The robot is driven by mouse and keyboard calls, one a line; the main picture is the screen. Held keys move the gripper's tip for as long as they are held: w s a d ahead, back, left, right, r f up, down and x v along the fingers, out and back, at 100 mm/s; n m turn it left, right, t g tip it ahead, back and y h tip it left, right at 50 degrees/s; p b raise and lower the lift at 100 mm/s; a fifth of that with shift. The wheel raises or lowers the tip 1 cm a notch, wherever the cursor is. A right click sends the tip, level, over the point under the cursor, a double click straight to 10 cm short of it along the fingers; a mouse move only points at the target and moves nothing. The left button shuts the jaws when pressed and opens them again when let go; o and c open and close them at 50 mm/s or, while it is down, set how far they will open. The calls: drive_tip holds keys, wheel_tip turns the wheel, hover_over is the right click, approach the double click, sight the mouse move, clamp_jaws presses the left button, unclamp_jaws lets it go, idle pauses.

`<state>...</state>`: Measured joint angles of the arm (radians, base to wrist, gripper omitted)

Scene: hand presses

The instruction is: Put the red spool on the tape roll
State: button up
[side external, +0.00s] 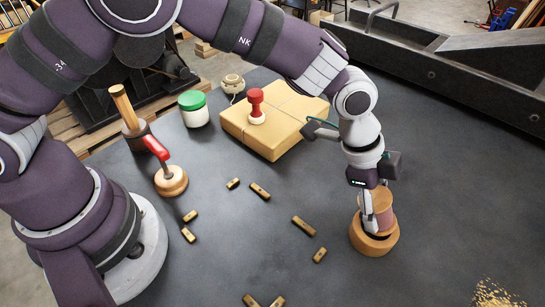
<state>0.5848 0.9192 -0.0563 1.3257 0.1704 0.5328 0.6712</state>
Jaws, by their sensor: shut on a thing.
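The red spool (381,217), with dull pinkish-red thread and pale wooden ends, is upright between the fingers of my gripper (376,212), which is shut on it. The tan tape roll (373,245) lies flat on the dark table directly below the spool. The spool's lower end overlaps the roll's top in the side external view. I cannot tell whether the two touch. A finger covers the left part of the spool, and the fingertips are close to the roll's dark opening.
Several small brown blocks (303,226) are scattered mid-table.

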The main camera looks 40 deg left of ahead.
drive_tip(key=shift+f, duration=0.8)
drive_tip(key=o, duration=1.1)
drive_tip(key=shift+o, duration=0.2)
